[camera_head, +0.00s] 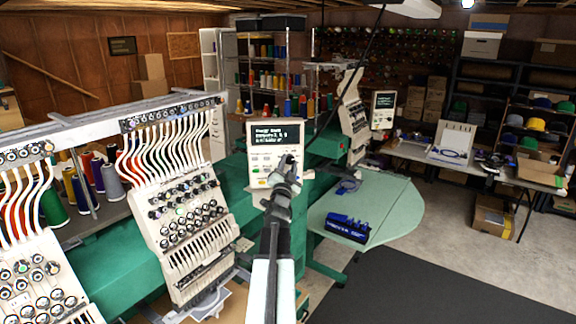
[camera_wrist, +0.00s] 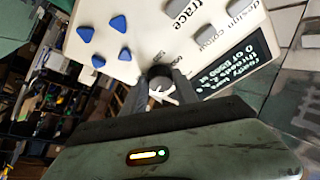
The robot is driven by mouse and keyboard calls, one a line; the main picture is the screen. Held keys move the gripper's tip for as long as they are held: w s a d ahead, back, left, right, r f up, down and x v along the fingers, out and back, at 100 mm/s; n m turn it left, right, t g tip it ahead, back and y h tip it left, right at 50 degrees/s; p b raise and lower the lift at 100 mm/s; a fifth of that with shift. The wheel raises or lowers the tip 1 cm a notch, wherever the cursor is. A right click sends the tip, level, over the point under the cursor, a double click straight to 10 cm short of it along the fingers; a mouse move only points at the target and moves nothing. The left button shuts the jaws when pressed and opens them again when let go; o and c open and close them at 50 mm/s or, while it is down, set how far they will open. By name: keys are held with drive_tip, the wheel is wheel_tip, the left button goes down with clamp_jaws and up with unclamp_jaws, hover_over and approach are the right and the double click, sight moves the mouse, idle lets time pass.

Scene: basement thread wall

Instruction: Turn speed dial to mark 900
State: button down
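The control panel (camera_head: 272,150) is a pale box with a dark screen on the embroidery machine, in the middle of the head view. The speed dial (camera_wrist: 159,76) is a small dark round knob on the panel face in the wrist view. My gripper (camera_wrist: 160,84) has one finger on each side of the dial, and the knob fills the gap between the fingertips. In the head view my gripper (camera_head: 288,172) is in front of the panel's lower right and hides the dial. The dial's mark numbers are not readable.
Blue triangular buttons (camera_wrist: 117,24) and grey buttons are close to the dial. The needle head (camera_head: 180,210) stands left of the panel. A green table (camera_head: 385,215) with a blue item (camera_head: 347,227) is to the right. Dark floor matting (camera_head: 410,290) is clear.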

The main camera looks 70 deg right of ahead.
drive_tip(key=shift+r+m+p, duration=0.15)
drive_tip(key=shift+m+p, duration=0.2)
drive_tip(key=shift+m, duration=0.25)
drive_tip(key=shift+m+g, duration=0.3)
drive_tip(key=shift+g, duration=0.1)
drive_tip(key=c, duration=0.9)
unclamp_jaws()
drive_tip(key=shift+c, duration=0.2)
drive_tip(key=b+v, duration=0.2)
drive_tip(key=v, duration=0.5)
drive_tip(key=shift+a, duration=0.4)
